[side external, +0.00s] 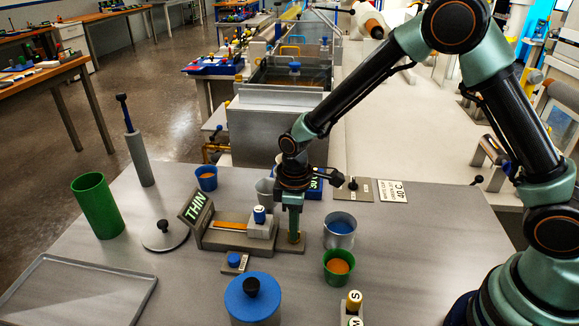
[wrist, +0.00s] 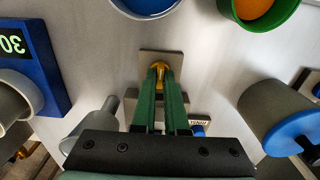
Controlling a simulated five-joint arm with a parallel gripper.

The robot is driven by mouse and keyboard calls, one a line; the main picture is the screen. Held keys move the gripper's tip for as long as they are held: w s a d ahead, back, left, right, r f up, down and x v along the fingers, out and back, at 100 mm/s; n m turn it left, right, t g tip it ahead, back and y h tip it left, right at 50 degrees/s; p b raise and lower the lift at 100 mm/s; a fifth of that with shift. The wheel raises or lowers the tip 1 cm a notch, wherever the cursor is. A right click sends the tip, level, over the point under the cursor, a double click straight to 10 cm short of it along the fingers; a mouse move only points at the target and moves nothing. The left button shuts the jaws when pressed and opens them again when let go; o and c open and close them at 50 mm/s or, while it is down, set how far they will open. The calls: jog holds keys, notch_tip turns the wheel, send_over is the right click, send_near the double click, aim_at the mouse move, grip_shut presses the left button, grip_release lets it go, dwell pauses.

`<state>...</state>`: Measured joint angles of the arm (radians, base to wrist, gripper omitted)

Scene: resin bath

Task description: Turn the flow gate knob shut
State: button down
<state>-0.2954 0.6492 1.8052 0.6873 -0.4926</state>
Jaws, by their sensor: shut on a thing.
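The flow gate knob is a small gold-yellow piece (wrist: 160,67) on a grey square plate (wrist: 149,57) in the wrist view. My gripper (wrist: 159,80) is shut on this knob, with its green fingers on either side of it. In the side external view my gripper (side external: 295,235) points straight down over the plate (side external: 290,249), just right of the grey unit with the green "THIN" sign (side external: 195,207). The knob itself is hidden behind the fingers there. Which way it is turned cannot be told.
A blue-lined pot (side external: 340,241) and a green cup of orange liquid (side external: 337,280) stand close right of my gripper. A blue-lidded jar (side external: 252,308) stands in front. A green cylinder (side external: 97,206), a round lid (side external: 165,236) and an empty tray (side external: 77,292) are left.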

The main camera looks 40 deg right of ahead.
dwell(0.4)
jog(key=c, duration=0.9)
grip_release()
jog(key=shift+c, duration=0.2)
jog(key=shift+r, duration=0.1)
notch_tip(320, 180, up, 12)
